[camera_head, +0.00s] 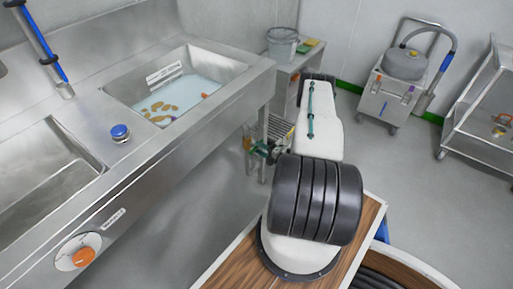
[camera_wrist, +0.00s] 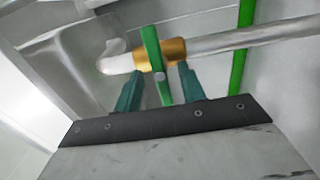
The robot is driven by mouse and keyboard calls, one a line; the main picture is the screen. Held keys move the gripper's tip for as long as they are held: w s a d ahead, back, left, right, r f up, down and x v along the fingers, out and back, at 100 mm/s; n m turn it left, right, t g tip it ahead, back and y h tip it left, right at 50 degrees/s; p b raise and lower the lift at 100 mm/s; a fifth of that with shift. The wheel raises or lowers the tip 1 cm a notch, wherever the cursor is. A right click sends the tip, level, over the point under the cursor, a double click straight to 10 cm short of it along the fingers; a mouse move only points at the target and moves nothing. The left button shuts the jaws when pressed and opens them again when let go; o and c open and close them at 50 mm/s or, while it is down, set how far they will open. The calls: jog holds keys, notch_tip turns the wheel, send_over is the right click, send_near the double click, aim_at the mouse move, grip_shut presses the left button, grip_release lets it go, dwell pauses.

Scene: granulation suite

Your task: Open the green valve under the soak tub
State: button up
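The green valve handle (camera_wrist: 152,50) is a flat lever in the wrist view. It crosses a brass valve body (camera_wrist: 175,51) on a grey pipe (camera_wrist: 240,38) with a pale elbow at the left. My gripper (camera_wrist: 159,70) is open. Its two teal fingers stand apart, one on each side of the handle, with visible gaps. The soak tub (camera_head: 222,64) is a steel basin with water and several yellowish pieces in the head view. My gripper also shows in the head view (camera_head: 262,150), low beside the counter front below the tub; the valve there is too small to make out clearly.
The steel counter (camera_head: 150,150) has a blue knob (camera_head: 120,132) on top and an orange dial (camera_head: 83,257) on its front. A grey bucket (camera_head: 282,45) stands on a side bench. A wheeled machine (camera_head: 391,92) and a cart (camera_head: 480,125) stand right. Floor between is clear.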

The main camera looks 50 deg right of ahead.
aim_at(254, 145)
jog(key=shift+w+a, duration=0.1)
jog(key=shift+w, duration=1.1)
grip_shut()
